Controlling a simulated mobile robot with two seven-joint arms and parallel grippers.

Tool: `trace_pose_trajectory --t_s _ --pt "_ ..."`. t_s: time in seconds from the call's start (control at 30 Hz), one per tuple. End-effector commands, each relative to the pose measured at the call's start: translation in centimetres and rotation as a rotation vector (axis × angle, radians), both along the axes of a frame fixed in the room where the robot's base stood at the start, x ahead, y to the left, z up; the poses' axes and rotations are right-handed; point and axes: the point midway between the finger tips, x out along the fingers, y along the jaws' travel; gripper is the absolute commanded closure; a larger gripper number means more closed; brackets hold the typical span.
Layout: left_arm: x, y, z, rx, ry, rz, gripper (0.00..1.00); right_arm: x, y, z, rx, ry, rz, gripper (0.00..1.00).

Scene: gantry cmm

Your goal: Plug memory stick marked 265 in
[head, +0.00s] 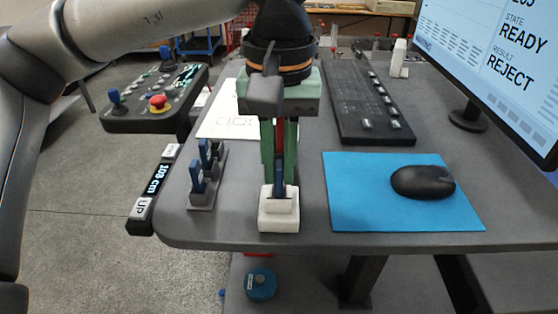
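My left gripper (279,183) comes down in the middle of the head view, with green fingers pointing at the table. Its fingers are close together on a narrow dark blue piece, which looks like a memory stick (280,187). No number on it is readable. The fingertips and the stick's lower end are right at the top of a small white block (278,220) near the table's front edge. I cannot tell whether the stick is seated in it. More blue sticks (196,176) stand upright in a dark grey holder (202,203) to the left. My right gripper is not in view.
A blue mat (345,200) with a black mouse (422,182) lies right of the white block. Behind are a keyboard (365,105), a paper sheet (225,118) and a monitor (490,60). A control panel (160,103) and a height switch (154,190) flank the table's left edge.

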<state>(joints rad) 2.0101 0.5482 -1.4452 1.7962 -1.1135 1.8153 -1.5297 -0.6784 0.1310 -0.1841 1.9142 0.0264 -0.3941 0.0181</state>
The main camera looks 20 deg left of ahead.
Motion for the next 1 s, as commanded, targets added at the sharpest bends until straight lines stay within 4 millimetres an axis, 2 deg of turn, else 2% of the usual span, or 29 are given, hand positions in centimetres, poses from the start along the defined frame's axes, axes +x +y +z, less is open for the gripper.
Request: trace_pose_trajectory --t_s 0.03,0.27,0.57,0.77,1.0 --pt "0.0 0.0 0.0 0.0 0.0 0.0 0.78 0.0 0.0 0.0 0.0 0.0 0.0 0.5" --pt "0.0 0.0 0.0 0.0 0.0 0.0 0.53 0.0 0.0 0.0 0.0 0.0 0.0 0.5" --pt "0.0 0.0 0.3 -0.001 -0.001 0.0 0.53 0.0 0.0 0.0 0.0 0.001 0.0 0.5" --pt "0.0 -0.1 3.2 -0.002 -0.003 0.0 0.53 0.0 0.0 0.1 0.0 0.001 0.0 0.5" --pt "0.0 0.0 8.8 -0.001 -0.003 0.001 0.53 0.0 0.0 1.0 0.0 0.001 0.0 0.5"
